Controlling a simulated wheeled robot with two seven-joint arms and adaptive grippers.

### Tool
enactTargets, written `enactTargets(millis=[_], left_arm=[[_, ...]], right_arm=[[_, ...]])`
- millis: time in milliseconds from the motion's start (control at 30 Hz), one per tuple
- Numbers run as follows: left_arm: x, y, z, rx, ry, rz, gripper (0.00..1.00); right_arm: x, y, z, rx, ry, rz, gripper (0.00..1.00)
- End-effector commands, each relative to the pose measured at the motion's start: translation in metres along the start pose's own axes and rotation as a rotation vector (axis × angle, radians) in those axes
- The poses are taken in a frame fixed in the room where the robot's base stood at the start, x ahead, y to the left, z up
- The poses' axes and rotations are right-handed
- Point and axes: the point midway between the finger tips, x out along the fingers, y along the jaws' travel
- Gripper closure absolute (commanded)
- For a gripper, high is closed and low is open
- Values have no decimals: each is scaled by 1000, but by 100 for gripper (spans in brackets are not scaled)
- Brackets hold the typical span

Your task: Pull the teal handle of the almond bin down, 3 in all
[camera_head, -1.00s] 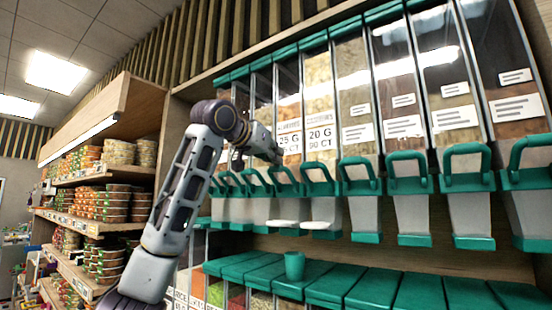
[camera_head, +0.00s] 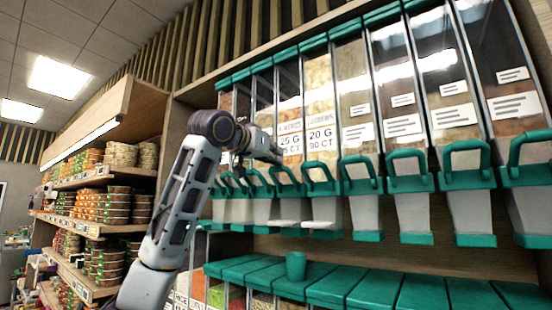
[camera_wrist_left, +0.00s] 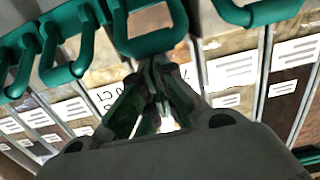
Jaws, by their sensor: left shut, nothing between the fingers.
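The almond bin (camera_head: 290,112) stands in the row of clear bins, with a "25 G" label that is partly unclear. Its teal handle (camera_head: 284,174) is at the bin's lower front and looks raised. My left gripper (camera_head: 279,156) is shut and empty, just in front of the label and above this handle. In the left wrist view my left gripper (camera_wrist_left: 154,72) points at a teal handle loop (camera_wrist_left: 150,47), very near it; I cannot tell if they touch. The fingers hide part of the bin front there. My right gripper is not in view.
Neighbouring bins have similar teal handles, such as the one on the "20 G" bin (camera_head: 321,174), close on both sides. A teal cup (camera_head: 295,265) stands on the teal lids (camera_head: 340,288) below. Shelves of stacked tubs (camera_head: 113,205) stand at the left.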

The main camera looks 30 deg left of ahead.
Motion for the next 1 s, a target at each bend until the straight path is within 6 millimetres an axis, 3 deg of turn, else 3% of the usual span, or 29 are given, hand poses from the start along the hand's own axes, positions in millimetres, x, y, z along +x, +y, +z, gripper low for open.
enactTargets(millis=[1000], left_arm=[[-7,0,11,0,86,1,100]], right_arm=[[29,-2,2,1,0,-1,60]])
